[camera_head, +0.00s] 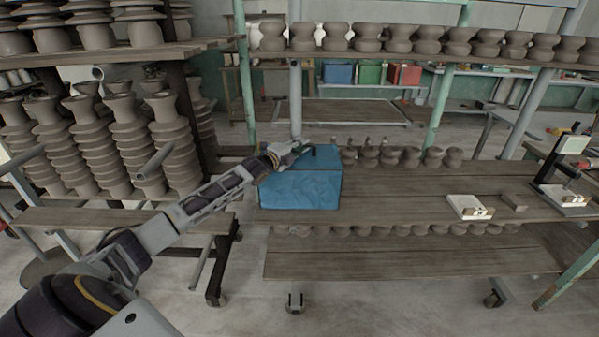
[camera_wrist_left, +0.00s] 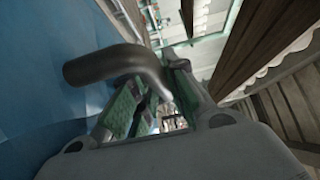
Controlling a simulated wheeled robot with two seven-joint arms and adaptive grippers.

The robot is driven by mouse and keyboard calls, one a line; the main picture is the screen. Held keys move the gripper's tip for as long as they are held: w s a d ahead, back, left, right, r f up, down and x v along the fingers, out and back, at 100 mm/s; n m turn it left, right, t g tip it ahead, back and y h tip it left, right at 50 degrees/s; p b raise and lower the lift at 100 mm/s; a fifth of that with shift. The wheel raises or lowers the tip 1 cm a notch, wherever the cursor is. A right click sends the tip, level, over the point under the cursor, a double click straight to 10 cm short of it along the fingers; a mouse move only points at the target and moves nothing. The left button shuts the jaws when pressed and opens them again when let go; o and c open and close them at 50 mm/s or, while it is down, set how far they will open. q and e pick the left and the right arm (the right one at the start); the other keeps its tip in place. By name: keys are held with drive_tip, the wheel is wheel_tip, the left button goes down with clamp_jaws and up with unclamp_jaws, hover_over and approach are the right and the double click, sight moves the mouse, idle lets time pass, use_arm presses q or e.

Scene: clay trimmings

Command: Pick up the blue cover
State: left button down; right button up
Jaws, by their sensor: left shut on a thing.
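The blue cover (camera_head: 302,162) forms the top of a blue box on the wooden shelf in the head view, and its lid and body are hard to tell apart. A dark bent handle (camera_head: 314,151) stands on its top. In the left wrist view the blue surface (camera_wrist_left: 35,90) fills the left side, and the dark grey handle (camera_wrist_left: 115,64) curves across the fingers. My left gripper (camera_head: 296,148) is at the handle on top of the cover, shut on it; its green-padded fingers also show in the wrist view (camera_wrist_left: 150,95). My right gripper is not in view.
Clay pots (camera_head: 390,155) stand behind and right of the box. A white block (camera_head: 468,206) and a stand (camera_head: 563,190) are further right. An upper shelf of pots (camera_head: 400,55) runs above, and a green post (camera_head: 440,110) rises behind. The shelf middle is clear.

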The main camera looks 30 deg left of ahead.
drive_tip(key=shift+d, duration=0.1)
use_arm(q)
drive_tip(key=shift+r, duration=0.8)
wheel_tip(320, 180, up, 8)
drive_tip(key=shift+f, duration=0.25)
drive_tip(key=shift+r, duration=0.4)
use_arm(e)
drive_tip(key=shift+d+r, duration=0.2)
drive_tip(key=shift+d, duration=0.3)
use_arm(q)
drive_tip(key=shift+r, duration=0.1)
